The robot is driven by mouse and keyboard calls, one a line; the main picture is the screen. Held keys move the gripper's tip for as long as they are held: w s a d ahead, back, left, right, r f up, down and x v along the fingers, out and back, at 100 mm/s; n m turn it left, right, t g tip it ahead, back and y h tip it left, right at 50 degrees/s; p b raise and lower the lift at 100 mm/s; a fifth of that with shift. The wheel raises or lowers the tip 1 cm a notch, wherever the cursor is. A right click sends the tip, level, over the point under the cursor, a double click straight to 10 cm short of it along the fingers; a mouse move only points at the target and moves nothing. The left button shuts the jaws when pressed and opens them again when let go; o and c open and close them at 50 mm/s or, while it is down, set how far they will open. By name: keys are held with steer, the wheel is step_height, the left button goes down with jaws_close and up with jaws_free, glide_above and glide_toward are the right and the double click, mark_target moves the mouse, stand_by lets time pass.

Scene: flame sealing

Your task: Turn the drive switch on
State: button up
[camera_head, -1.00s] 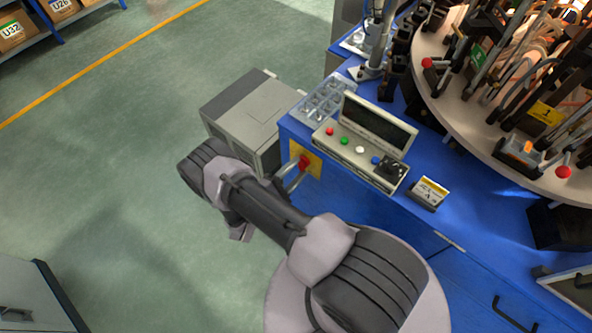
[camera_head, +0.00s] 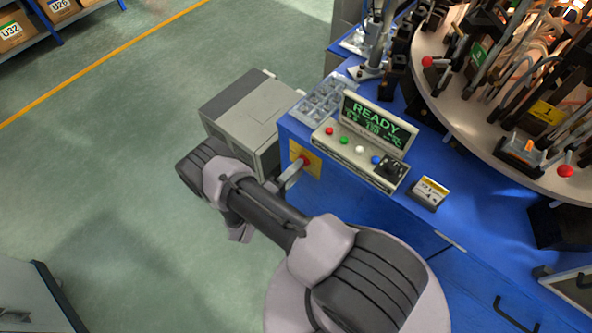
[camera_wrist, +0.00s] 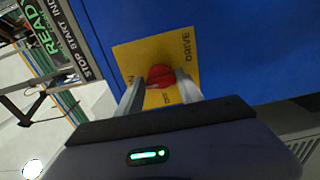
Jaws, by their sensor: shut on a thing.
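The drive switch is a red knob (camera_wrist: 160,76) on a yellow plate (camera_wrist: 186,62) lettered "DRIVE", fixed to the blue cabinet side. In the head view the red knob (camera_head: 305,161) shows just beyond my gripper's fingers. My gripper (camera_wrist: 160,88) has one finger on each side of the knob in the wrist view and is shut on it. The plate's other lettering is partly hidden by the knob and fingers. The control panel screen (camera_head: 372,118) on the cabinet is lit and reads "READY" in green.
Red, green, white and blue buttons line the panel (camera_head: 352,151). A grey box unit (camera_head: 240,115) stands left of the cabinet. A round table (camera_head: 480,130) with tools and hoses is at the right. The green floor at left is open.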

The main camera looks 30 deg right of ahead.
stand_by(0.4)
steer(key=o, duration=1.4)
steer(key=p+v, duration=0.2)
steer(key=v, duration=1.5)
steer(key=shift+s+a, duration=0.1)
steer(key=shift+a, duration=0.1)
steer(key=shift+r, duration=0.15)
